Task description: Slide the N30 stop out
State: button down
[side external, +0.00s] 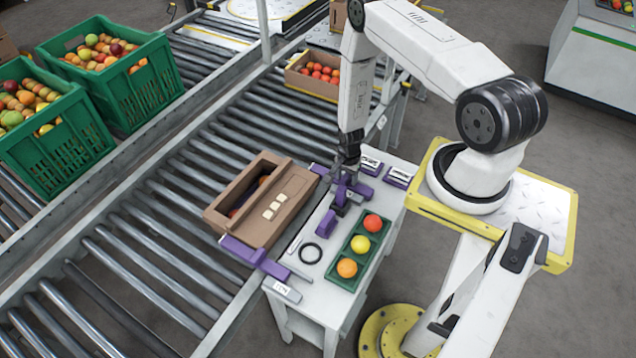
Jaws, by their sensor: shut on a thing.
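My gripper (346,184) points down over the white side table and is shut on a purple piece (355,188). I cannot tell whether this piece is lifted or resting. Purple stops with white labels lie around it: two at the back of the table, one (371,165) and another (399,177). A long purple stop (256,256) with a labelled end (283,291) reaches from the table across the front of a cardboard box (229,220). Another purple bar (320,169) is at the box's back end. The labels are too small to read, so I cannot tell which stop is N30.
The box sits on the roller conveyor (150,235). Green crates (113,92) and a cardboard tray (300,82) stand farther off.

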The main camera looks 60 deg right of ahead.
aim_at(324, 171)
jog(key=shift+w+f, duration=0.15)
jog(key=shift+w, duration=1.65)
jog(key=shift+w+f, duration=0.15)
jog(key=shift+w, duration=1.65)
dwell(1.9)
dwell(0.3)
jog(key=c, duration=0.5)
grip_release()
jog(key=shift+w, duration=0.35)
jog(key=shift+r, duration=0.15)
dwell(0.4)
